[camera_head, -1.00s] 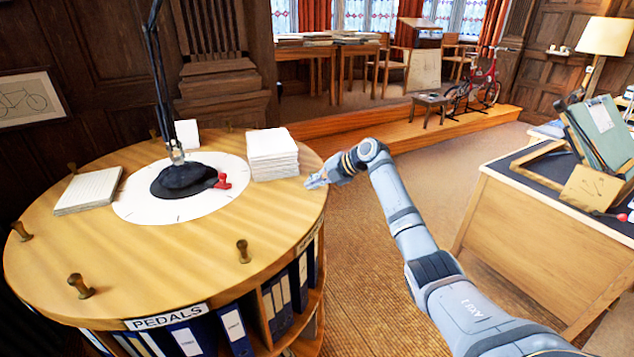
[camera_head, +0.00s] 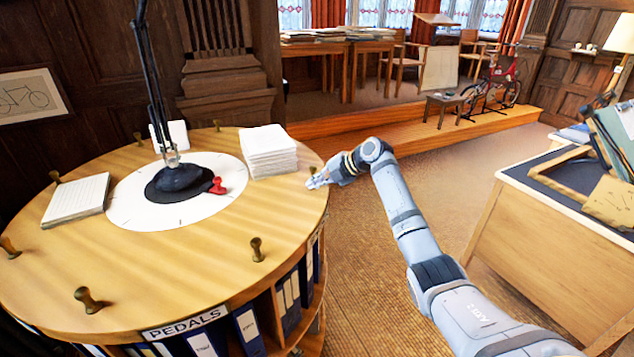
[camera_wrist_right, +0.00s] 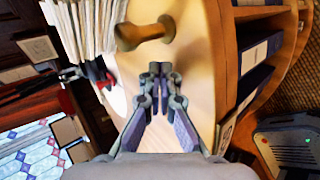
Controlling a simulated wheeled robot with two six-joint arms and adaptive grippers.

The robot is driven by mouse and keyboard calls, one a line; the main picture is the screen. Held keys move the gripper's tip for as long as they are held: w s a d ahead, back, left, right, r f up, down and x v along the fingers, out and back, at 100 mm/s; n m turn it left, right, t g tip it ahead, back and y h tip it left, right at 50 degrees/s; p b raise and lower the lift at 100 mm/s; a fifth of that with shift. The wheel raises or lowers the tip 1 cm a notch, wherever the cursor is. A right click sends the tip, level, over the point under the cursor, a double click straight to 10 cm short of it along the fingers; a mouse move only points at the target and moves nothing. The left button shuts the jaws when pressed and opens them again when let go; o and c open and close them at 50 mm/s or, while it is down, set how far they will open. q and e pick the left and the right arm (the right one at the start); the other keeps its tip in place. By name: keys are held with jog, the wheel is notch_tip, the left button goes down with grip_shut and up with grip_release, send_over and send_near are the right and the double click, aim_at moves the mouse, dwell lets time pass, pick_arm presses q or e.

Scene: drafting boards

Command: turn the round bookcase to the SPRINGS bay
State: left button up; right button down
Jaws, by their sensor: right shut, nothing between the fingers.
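The round bookcase (camera_head: 200,270) has a wooden top and brass knobs around its rim. The PEDALS label (camera_head: 186,322) faces front, above a bay of binders. Another label (camera_head: 309,241) on the right side is too oblique to read; no SPRINGS label is readable. A white disc (camera_head: 130,205) with tick marks lies mid-top, with a red pointer (camera_head: 217,186) on its dark hub. My right gripper (camera_head: 318,181) is shut and empty at the top's right rim. In the right wrist view its fingertips (camera_wrist_right: 160,70) are just short of a brass knob (camera_wrist_right: 145,32). My left gripper is out of view.
A paper stack (camera_head: 268,150), a pad (camera_head: 76,200) and a white card (camera_head: 169,135) sit on the top. A black lamp arm (camera_head: 152,80) rises from its middle. A desk (camera_head: 540,235) stands right, with carpet (camera_head: 375,290) between.

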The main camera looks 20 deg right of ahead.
jog(key=shift+s+a+r, duration=0.2)
jog(key=shift+a+r, duration=0.05)
jog(key=shift+a, duration=0.05)
jog(key=shift+s+a+r, duration=0.15)
jog(key=shift+a+r, duration=0.05)
jog(key=shift+a, duration=0.05)
jog(key=shift+s+a, duration=0.1)
jog(key=shift+s+r+p, duration=0.2)
jog(key=shift+r+p, duration=0.05)
jog(key=shift+p, duration=0.2)
jog(key=shift+s+r, duration=0.2)
pick_arm(q)
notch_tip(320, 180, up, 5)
jog(key=p, duration=0.4)
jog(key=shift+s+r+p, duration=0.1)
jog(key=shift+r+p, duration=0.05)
jog(key=shift+p, duration=0.15)
pick_arm(e)
notch_tip(320, 180, up, 8)
